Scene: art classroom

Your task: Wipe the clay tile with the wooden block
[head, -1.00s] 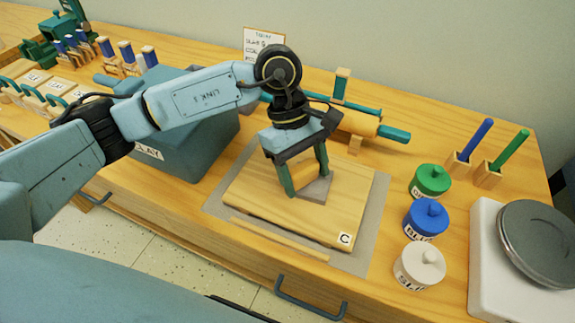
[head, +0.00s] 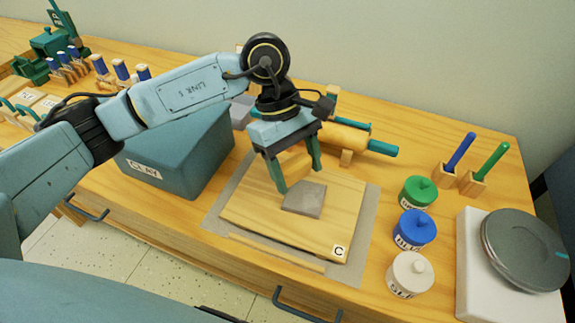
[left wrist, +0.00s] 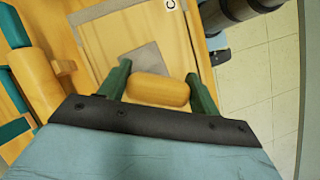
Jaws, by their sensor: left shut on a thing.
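The clay tile (head: 305,200) is a flat grey square lying on a light wooden board (head: 255,215) marked C. My left gripper (head: 294,177) has green fingers and is shut on the wooden block (head: 292,164). It holds the block above the board, just behind and left of the tile, apart from it. In the left wrist view the rounded yellow block (left wrist: 157,90) sits between the fingers, with the grey tile (left wrist: 143,62) showing beyond it. My right gripper is not in view.
A blue-grey CLAY box (head: 175,160) stands left of the board. A rolling pin (head: 345,138) lies on rests behind it. A thin wooden strip (head: 275,250) lies in front.

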